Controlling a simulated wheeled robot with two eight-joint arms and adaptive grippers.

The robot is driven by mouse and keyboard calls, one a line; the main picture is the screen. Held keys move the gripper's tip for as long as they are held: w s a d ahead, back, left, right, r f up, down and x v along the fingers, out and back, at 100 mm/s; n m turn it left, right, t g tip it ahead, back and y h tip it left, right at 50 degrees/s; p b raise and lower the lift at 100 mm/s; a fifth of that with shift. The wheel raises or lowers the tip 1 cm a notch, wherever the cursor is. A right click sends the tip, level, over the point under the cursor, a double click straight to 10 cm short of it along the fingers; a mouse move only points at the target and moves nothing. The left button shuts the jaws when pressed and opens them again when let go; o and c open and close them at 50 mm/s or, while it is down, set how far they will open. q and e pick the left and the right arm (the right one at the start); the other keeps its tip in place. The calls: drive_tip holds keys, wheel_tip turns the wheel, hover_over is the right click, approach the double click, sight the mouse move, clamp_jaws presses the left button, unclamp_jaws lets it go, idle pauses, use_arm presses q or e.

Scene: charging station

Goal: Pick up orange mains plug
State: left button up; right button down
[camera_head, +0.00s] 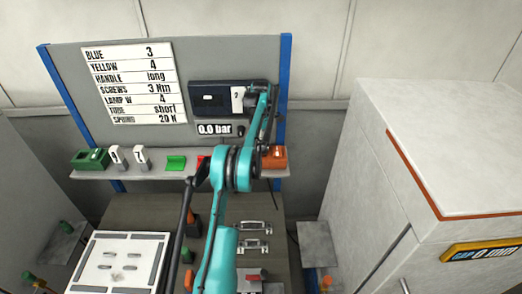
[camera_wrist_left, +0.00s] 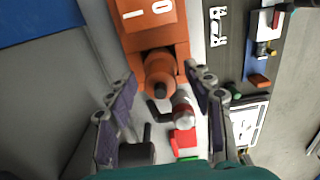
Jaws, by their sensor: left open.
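An orange box (camera_wrist_left: 152,32) marked "1" and "0" stands at the right end of the grey shelf, where it also shows in the head view (camera_head: 273,157). A rounded orange piece with a dark tip (camera_wrist_left: 159,72), which looks like the orange mains plug, sits against the box's near side. My left gripper (camera_wrist_left: 163,88) is open, one finger on each side of this piece, with visible gaps. Whether its fingers have reached the plug's depth I cannot tell. In the head view my turquoise left arm hides part of the shelf and the gripper is not clear. My right gripper is not in view.
A grey-and-red cylinder (camera_wrist_left: 183,110) is close to the right finger, with red (camera_wrist_left: 182,138) and green blocks beyond. The blue post (camera_head: 284,85) and back panel (camera_head: 225,60) rise behind the shelf. A bench (camera_head: 140,208) with fittings lies below.

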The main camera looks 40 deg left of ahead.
use_arm(q)
clamp_jaws()
